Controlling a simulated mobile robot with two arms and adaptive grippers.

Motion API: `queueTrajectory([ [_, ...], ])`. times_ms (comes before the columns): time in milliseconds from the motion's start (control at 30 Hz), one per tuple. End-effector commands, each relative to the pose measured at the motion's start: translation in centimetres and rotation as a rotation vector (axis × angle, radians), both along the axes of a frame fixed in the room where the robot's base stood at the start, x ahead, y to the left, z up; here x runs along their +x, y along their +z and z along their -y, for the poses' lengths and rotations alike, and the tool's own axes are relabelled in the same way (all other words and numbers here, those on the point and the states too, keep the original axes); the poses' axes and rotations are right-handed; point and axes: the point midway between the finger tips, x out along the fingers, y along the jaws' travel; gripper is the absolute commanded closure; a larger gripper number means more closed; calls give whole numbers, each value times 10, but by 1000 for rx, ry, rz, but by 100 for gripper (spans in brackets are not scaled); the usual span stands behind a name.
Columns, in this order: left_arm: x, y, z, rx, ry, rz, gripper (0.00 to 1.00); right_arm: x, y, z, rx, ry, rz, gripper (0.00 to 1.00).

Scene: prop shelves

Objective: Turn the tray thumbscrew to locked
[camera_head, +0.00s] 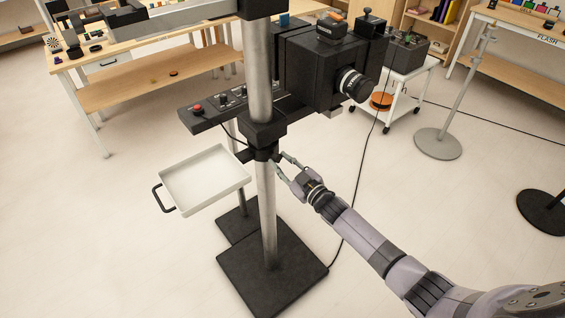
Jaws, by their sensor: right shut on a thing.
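The white tray (207,180) with a black handle (163,199) is held level on the left side of a metal column (267,205). A black clamp (263,152) joins it to the column. My right gripper (279,161) reaches in from the lower right, its fingertips at the right side of this clamp. It is shut on the tray thumbscrew, which is very small here and mostly hidden by the fingers. I cannot tell how far the thumbscrew is turned. My left gripper is not in view.
A black camera (316,75) and a control panel with a red button (197,109) sit above the tray. The column stands on a black base (271,272). A cable hangs right of it. A white cart (405,95) stands behind. The floor at left is clear.

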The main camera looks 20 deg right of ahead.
Motion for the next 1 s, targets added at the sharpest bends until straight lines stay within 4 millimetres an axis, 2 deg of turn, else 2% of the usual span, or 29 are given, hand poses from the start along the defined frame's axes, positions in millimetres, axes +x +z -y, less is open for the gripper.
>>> queueTrajectory([
  [600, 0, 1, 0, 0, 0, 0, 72, 1, 4, 1, 40, 0, -5, 100],
  [633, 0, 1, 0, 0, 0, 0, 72, 1, 4, 1, 40, 0, -5, 72],
  [900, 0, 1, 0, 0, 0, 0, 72, 1, 2, 0, 38, 0, -9, 54],
  [1000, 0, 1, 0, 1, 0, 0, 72, 0, 1, 0, 38, 0, -10, 53],
])
